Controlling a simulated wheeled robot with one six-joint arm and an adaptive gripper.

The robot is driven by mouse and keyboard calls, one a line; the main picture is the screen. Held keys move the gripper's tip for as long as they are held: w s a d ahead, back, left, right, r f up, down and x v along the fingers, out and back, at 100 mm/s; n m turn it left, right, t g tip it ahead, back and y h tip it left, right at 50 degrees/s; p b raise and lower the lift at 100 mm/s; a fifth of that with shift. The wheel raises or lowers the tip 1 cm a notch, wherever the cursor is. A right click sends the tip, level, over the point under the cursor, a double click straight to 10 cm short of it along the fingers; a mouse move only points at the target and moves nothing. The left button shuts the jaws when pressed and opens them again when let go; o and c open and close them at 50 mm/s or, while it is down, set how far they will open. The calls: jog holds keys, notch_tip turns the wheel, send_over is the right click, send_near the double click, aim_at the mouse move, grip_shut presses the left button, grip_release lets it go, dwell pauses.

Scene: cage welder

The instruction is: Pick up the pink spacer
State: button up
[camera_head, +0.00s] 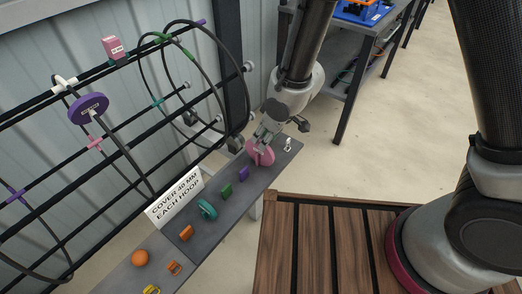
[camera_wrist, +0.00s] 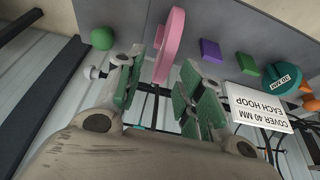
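The pink spacer (camera_head: 262,154) is a disc standing on edge on the grey shelf (camera_head: 216,226), near its far end. It shows edge-on in the wrist view (camera_wrist: 172,38). My gripper (camera_head: 264,136) is right above and at the disc. In the wrist view my gripper (camera_wrist: 161,72) has its two green-padded fingers apart, one on each side of the disc's near edge. Gaps show between pads and disc. The disc's far end and base are partly hidden.
Along the shelf lie a purple block (camera_head: 244,173), a green block (camera_head: 226,190), a teal disc (camera_head: 208,209) and orange pieces. A white sign (camera_head: 174,203) stands at its wall-side edge. A wire cage (camera_head: 60,92) with hoops rises left. A green ball (camera_wrist: 102,38) is near the fingers.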

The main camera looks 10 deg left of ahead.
aim_at(260, 151)
jog(key=x, duration=0.4)
jog(key=shift+s+a+f, duration=0.1)
jog(key=shift+a+f, duration=0.1)
jog(key=shift+a, duration=0.05)
grip_shut()
jog(key=shift+r, duration=0.15)
